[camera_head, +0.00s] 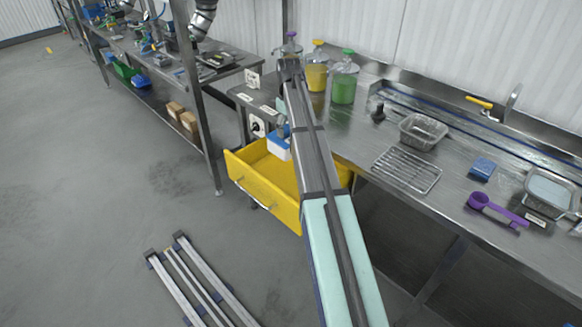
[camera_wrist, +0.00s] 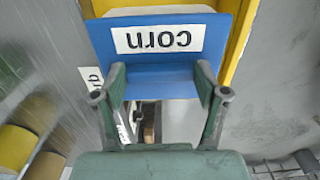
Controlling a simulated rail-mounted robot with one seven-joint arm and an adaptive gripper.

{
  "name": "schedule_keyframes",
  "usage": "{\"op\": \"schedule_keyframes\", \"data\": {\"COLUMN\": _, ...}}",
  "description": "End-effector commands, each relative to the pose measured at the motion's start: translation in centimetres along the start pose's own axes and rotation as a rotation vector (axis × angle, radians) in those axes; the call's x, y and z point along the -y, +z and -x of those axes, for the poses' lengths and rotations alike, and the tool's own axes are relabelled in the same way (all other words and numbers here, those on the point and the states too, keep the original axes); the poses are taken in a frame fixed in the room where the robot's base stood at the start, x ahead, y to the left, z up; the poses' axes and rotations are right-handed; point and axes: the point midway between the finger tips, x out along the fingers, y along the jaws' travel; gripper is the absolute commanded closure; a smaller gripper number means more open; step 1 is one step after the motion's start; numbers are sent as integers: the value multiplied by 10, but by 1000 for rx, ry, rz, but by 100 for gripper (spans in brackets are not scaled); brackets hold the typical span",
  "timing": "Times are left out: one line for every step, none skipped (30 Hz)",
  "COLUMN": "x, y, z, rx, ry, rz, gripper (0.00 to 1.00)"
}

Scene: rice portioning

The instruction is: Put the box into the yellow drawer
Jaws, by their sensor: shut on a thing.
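The box is blue and white. In the wrist view, its blue part (camera_wrist: 160,77) carries a white label reading "corn", seen upside down. My gripper (camera_wrist: 161,84) is shut on it, with one finger on each side. In the head view, the box (camera_head: 277,149) shows over the back part of the yellow drawer, left of my arm. The yellow drawer (camera_head: 262,193) is pulled open and its visible floor is bare. Its yellow edge also shows behind the box in the wrist view (camera_wrist: 240,38). I cannot tell whether the box touches the drawer floor. My arm hides the drawer's right part.
Jars with yellow (camera_head: 316,74) and green (camera_head: 344,84) contents stand on the steel counter behind my arm. The floor left of the drawer is clear.

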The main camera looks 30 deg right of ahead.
Motion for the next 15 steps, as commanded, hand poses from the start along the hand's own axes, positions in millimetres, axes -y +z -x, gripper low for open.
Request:
{"op": "schedule_keyframes", "data": {"x": 1, "y": 1, "z": -10, "rx": 2, "ry": -1, "rz": 0, "gripper": 97}}
{"op": "schedule_keyframes", "data": {"x": 1, "y": 1, "z": -17, "rx": 3, "ry": -2, "rz": 0, "gripper": 97}}
{"op": "schedule_keyframes", "data": {"x": 1, "y": 2, "z": -26, "rx": 2, "ry": -1, "rz": -1, "gripper": 97}}
{"op": "schedule_keyframes", "data": {"x": 1, "y": 1, "z": -33, "rx": 2, "ry": -2, "rz": -1, "gripper": 97}}
{"op": "schedule_keyframes", "data": {"x": 1, "y": 1, "z": -40, "rx": 2, "ry": -2, "rz": -1, "gripper": 97}}
{"op": "schedule_keyframes", "data": {"x": 1, "y": 1, "z": -49, "rx": 2, "ry": -1, "rz": -1, "gripper": 97}}
{"op": "schedule_keyframes", "data": {"x": 2, "y": 1, "z": -56, "rx": 2, "ry": -2, "rz": -1, "gripper": 97}}
{"op": "schedule_keyframes", "data": {"x": 1, "y": 1, "z": -63, "rx": 2, "ry": -1, "rz": -1, "gripper": 97}}
{"op": "schedule_keyframes", "data": {"x": 1, "y": 1, "z": -72, "rx": 2, "ry": -1, "rz": -1, "gripper": 97}}
{"op": "schedule_keyframes", "data": {"x": 1, "y": 1, "z": -79, "rx": 2, "ry": -2, "rz": -1, "gripper": 97}}
{"op": "schedule_keyframes", "data": {"x": 1, "y": 1, "z": -86, "rx": 2, "ry": -1, "rz": -1, "gripper": 97}}
{"op": "schedule_keyframes", "data": {"x": 1, "y": 1, "z": -94, "rx": 2, "ry": -1, "rz": -2, "gripper": 97}}
{"op": "schedule_keyframes", "data": {"x": 1, "y": 1, "z": -100, "rx": 2, "ry": -1, "rz": -2, "gripper": 97}}
{"op": "schedule_keyframes", "data": {"x": 1, "y": 0, "z": -105, "rx": 1, "ry": -1, "rz": -2, "gripper": 97}}
{"op": "schedule_keyframes", "data": {"x": 1, "y": 1, "z": -112, "rx": 1, "ry": -1, "rz": -2, "gripper": 97}}
